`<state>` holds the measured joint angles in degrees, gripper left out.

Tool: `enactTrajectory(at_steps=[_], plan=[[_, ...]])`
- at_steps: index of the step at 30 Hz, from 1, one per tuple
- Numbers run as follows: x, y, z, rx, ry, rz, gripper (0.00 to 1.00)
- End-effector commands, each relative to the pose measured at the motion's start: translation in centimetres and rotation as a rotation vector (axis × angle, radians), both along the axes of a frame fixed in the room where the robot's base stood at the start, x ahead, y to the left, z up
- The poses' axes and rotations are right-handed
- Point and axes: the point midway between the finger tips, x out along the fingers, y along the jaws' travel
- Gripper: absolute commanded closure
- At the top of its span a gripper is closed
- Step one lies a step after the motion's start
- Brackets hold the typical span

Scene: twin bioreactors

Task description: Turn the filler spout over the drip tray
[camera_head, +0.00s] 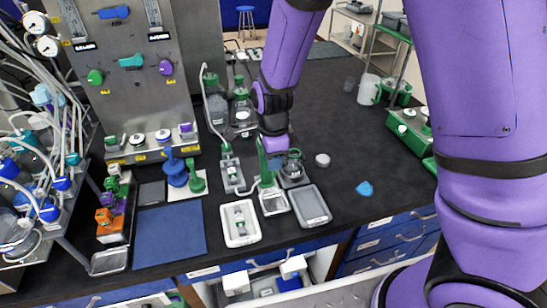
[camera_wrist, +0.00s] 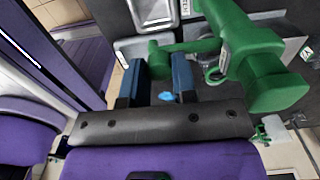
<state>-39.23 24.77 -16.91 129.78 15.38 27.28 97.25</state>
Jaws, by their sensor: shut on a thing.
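The green filler spout (camera_head: 264,163) stands upright near the middle of the dark bench in the head view. In the wrist view its thick green body (camera_wrist: 262,70) is at the right, and a green side bar (camera_wrist: 190,46) runs left to the fingertips. My gripper (camera_wrist: 170,66) is shut on this green part, with its blue fingers on either side of it. In the head view my purple wrist is just behind the spout, and the fingertips are hidden. A small white-rimmed tray (camera_head: 275,211), which looks like the drip tray, lies just in front of the spout's base.
A white tray (camera_head: 228,238) with a small item lies front left, and a grey tray (camera_head: 313,206) front right. A glass vessel (camera_head: 292,163) stands close right of the spout. A blue mat (camera_head: 170,235) lies left. The bench right of a blue lump (camera_head: 365,188) is clear.

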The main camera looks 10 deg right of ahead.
Motion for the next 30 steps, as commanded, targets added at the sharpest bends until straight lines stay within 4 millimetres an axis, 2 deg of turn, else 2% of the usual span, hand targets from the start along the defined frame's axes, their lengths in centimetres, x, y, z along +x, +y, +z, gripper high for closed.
enactTrajectory(at_steps=[3,4,7,16,20,30], plan=[[0.0,0.1,0.0,0.002,-0.002,0.001,1.0],[0.0,0.1,0.0,0.002,-0.002,0.001,0.72],[0.0,0.1,0.0,0.002,-0.002,0.001,0.49],[0.0,0.1,0.1,0.001,-0.001,0.002,0.48],[0.1,0.1,1.0,0.002,-0.004,0.003,0.48],[0.1,0.1,7.0,0.004,-0.006,0.003,0.48]])
